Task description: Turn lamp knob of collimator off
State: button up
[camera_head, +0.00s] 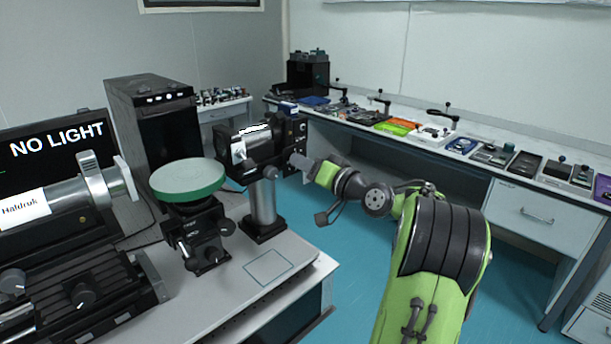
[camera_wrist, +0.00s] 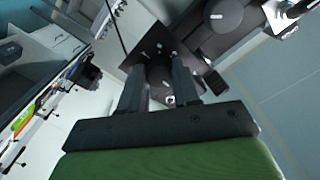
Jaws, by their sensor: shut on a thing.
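The collimator (camera_head: 250,148) looks to be the black boxy unit on a grey post at the bench's right end. Its dark control panel (camera_head: 298,132) faces right, towards my arm. My gripper (camera_head: 300,162) is at this panel, its fingers closed at the lower part. In the wrist view, the gripper (camera_wrist: 165,75) points its two dark fingers at the black panel (camera_wrist: 150,47). The lamp knob is between the fingertips and mostly hidden, so I cannot read its position. A monitor (camera_head: 60,140) at the left reads "NO LIGHT".
A green-rimmed round plate (camera_head: 188,178) on a black mount stands left of the collimator. A grey cylinder labelled "Haldruk" (camera_head: 60,200) lies further left. A black computer tower (camera_head: 155,125) stands behind. A long side table (camera_head: 440,147) holds several tools. Blue floor is free below.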

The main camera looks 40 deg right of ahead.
jog(key=shift+f+n+b, duration=0.15)
jog(key=shift+n+b, duration=0.2)
jog(key=shift+n, duration=0.05)
jog(key=o, duration=1.1)
jog(key=shift+c, duration=0.2)
jog(key=shift+s, duration=0.1)
jog(key=s, duration=1.5)
jog(key=shift+s+d, duration=0.25)
jog(key=shift+s, duration=0.05)
jog(key=shift+w+a, duration=0.1)
